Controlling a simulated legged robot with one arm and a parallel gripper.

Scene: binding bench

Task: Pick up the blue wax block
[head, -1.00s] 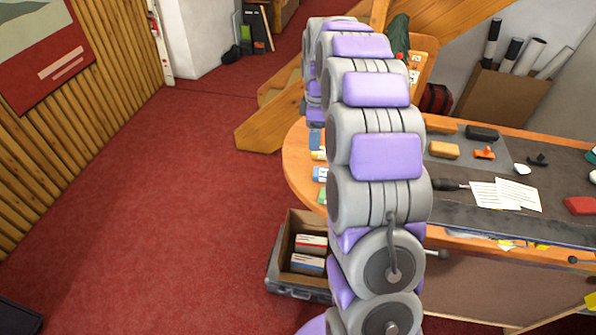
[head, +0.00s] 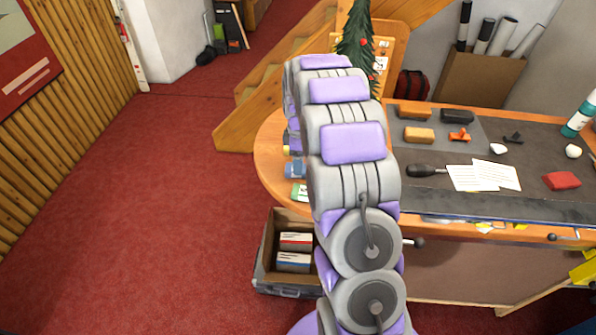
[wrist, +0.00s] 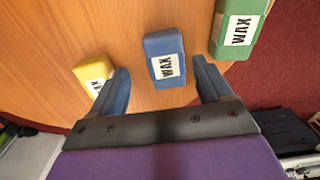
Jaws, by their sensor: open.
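The blue wax block (wrist: 164,57) lies on the wooden table top in the wrist view, with a white WAX label. My gripper (wrist: 160,68) is open, one finger on each side of the block in the picture. No finger visibly touches it; I cannot tell the height gap. A yellow wax block (wrist: 90,74) lies left of it, partly behind the left finger. A green wax block (wrist: 238,26) lies to the right, near the table's edge. In the head view my arm hides most of this area; the green block (head: 299,192) shows beside it.
A case with two small boxes (head: 294,262) stands on the red floor beside the bench. The bench (head: 268,150) has a rounded wooden end. The floor to the left is clear.

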